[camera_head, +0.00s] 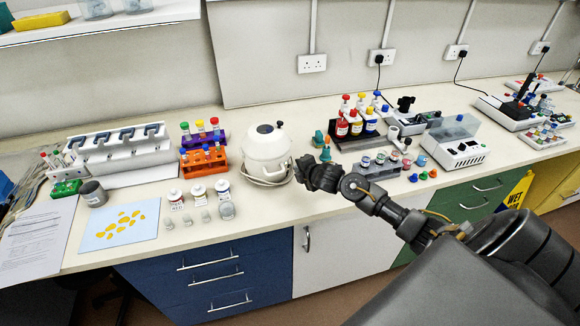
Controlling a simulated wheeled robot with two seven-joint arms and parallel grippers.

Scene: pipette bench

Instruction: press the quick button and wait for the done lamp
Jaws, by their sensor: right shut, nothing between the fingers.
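A white rounded machine with a lid and a dark patch on top (266,150) stands mid-bench, with a pale cable looped at its base. A white box device with small front controls (462,152) stands further right. I cannot make out which control is the quick button, and no done lamp can be told at this size. My right gripper (303,172) is shut and empty, just to the right of the rounded machine's front. It covers part of the bench there, and I cannot tell whether it touches the machine. My left gripper is not in view.
An orange tube rack (203,161) and small labelled jars (198,194) stand left of the machine. A reagent bottle rack (357,128) stands behind my right gripper. A blue sheet with yellow pieces (119,225) lies at left. The bench front below the machine is clear.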

